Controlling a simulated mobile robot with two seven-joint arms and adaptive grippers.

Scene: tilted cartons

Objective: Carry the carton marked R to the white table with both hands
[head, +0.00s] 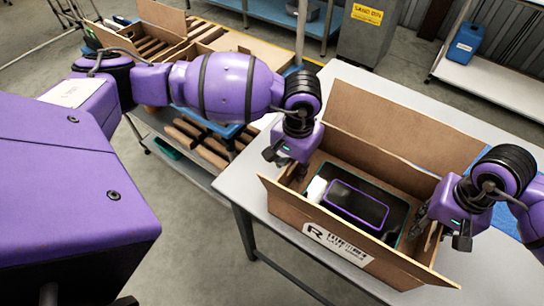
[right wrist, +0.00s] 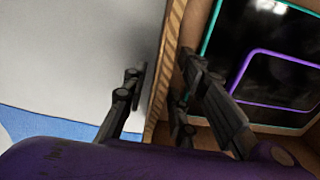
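The carton marked R (head: 285,200) is an open cardboard box with flaps spread and a white R label on its front. It appears to sit on the pale white-grey table (head: 240,195). Inside lie a dark, green-rimmed tray, a purple-framed dark item (head: 357,203) and a small white object. My left gripper (head: 287,165) is at the carton's left end wall, fingers spread around its edge. My right gripper (head: 433,228) is at the right end wall. In the right wrist view its fingers (right wrist: 160,85) straddle the carton wall (right wrist: 172,65), with a gap visible on the outer side.
A blue area (head: 505,220) covers the table's right part. Behind left, a shelf rack (head: 185,150) holds other open cartons (head: 145,35). A grey bin with a yellow label (head: 367,15) and a white bench with a blue canister (head: 465,42) stand at the back. Floor shows between them.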

